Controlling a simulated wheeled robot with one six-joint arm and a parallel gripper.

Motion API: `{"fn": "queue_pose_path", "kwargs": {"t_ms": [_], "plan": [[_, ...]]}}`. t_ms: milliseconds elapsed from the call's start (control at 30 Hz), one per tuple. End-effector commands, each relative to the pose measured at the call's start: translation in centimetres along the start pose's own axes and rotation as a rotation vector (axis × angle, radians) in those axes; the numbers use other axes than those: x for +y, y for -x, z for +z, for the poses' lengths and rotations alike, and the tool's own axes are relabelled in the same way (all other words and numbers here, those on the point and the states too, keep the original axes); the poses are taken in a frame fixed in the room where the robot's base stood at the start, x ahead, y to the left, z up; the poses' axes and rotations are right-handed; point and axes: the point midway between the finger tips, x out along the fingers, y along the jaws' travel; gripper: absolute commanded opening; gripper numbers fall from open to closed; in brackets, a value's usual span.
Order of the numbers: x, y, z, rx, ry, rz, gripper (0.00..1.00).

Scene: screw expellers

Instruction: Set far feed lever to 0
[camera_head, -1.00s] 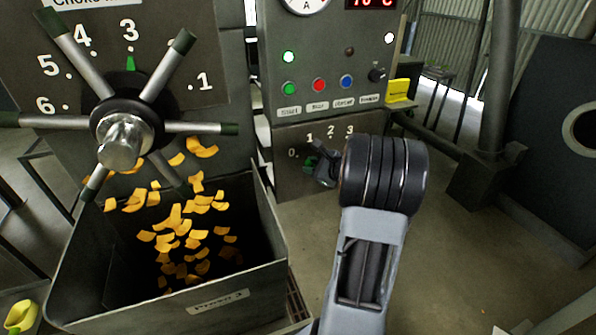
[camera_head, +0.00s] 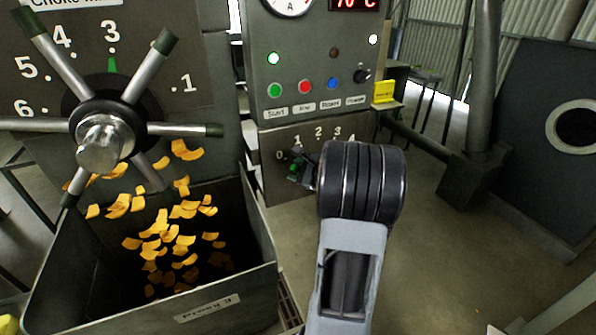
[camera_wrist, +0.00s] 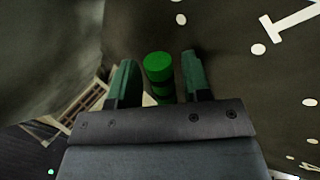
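The far feed lever shows in the wrist view as a green cylindrical knob (camera_wrist: 158,68). It stands between the two green fingers of my gripper (camera_wrist: 160,80), with a visible gap on each side. The gripper is open around the knob. In the head view my gripper (camera_head: 302,170) is at the left end of the lever's dial plate (camera_head: 352,122), close to the 0 mark. The numbers 1 to 4 show along the top of the scale. My gripper and wrist hide most of the lever there, so its exact setting cannot be told.
A control panel (camera_head: 312,62) with buttons and a gauge is above the dial. A large spoked choke wheel (camera_head: 103,143) and an open bin (camera_head: 215,295) with yellow flakes are at the left. A yellow tag box (camera_head: 383,93) and pipe (camera_head: 484,90) stand right. Floor is clear at lower right.

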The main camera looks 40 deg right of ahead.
Motion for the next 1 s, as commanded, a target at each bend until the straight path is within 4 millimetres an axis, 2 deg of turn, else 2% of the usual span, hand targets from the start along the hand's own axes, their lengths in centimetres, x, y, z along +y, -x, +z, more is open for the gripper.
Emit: {"fn": "queue_pose_path", "kwargs": {"t_ms": [267, 433, 800, 1000], "plan": [[0.0, 0.1, 0.0, 0.000, -0.002, -0.001, 0.48], [-0.1, 1.4, -0.1, 0.000, -0.002, -0.003, 0.48], [0.0, 8.7, -0.1, 0.002, -0.001, -0.004, 0.48], [0.0, 11.8, -0.1, 0.002, -0.002, -0.003, 0.48]]}}
